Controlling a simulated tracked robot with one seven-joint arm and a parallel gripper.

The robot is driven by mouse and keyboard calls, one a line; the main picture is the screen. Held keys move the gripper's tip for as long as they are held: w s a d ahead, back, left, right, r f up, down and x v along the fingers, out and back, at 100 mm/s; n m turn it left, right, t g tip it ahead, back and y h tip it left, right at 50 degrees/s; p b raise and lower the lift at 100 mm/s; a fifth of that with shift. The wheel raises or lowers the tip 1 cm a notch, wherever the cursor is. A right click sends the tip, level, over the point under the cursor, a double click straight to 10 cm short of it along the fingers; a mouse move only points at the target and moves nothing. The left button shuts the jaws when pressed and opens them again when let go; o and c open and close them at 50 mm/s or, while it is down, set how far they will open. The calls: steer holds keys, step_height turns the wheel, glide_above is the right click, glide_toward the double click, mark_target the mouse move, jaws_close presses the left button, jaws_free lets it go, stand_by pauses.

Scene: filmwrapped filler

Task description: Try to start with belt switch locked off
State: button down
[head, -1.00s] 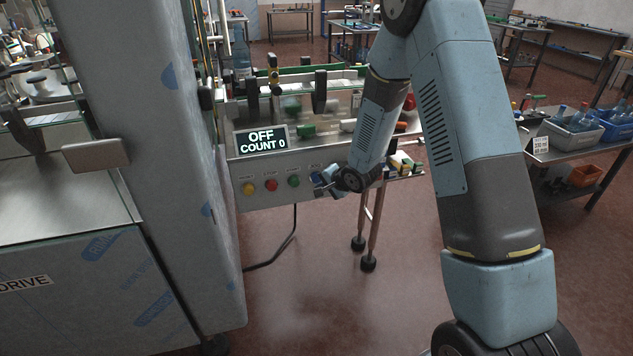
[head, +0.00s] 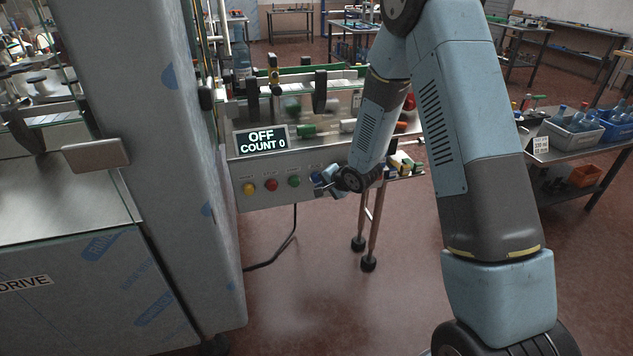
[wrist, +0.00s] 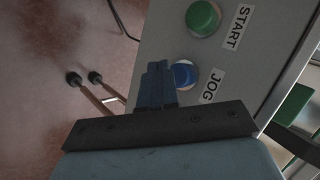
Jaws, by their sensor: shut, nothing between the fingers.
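The control panel (head: 262,199) is a grey sloped face below the conveyor. Its display (head: 261,140) reads OFF, COUNT 0. A yellow button (head: 249,189), a red button (head: 271,185) and a green button (head: 294,181) sit in a row. In the wrist view the green button (wrist: 203,18) is labelled START and a blue button (wrist: 184,73) is labelled JOG. My gripper (head: 322,190) is shut and empty at the panel's right end. In the wrist view its fingers (wrist: 156,83) overlap the blue button's edge; I cannot tell whether they touch. I cannot make out a lock or a belt switch.
A tall grey cabinet (head: 150,150) with blue-marked film stands left of the panel. Conveyor legs (head: 371,225) and a black cable (head: 290,245) are below it. A table with crates of bottles (head: 570,135) stands at the right. The floor in front is clear.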

mark_target(318, 180)
steer(key=shift+w, duration=0.2)
steer(key=shift+w+a+r, duration=0.1)
steer(key=shift+w, duration=0.15)
steer(key=shift+w+a+r, duration=0.1)
steer(key=shift+w+a, duration=0.1)
steer(key=shift+w, duration=0.45)
stand_by(1.1)
steer(key=shift+w+d+r, duration=0.2)
steer(key=shift+w, duration=0.3)
stand_by(1.0)
steer(key=shift+s+d, duration=0.1)
steer(key=shift+s+d+f, duration=0.15)
steer(key=shift+s+f, duration=0.05)
steer(key=shift+s, duration=0.05)
steer(key=s+d, duration=0.1)
steer(key=s, duration=0.5)
steer(key=shift+s, duration=0.15)
stand_by(0.6)
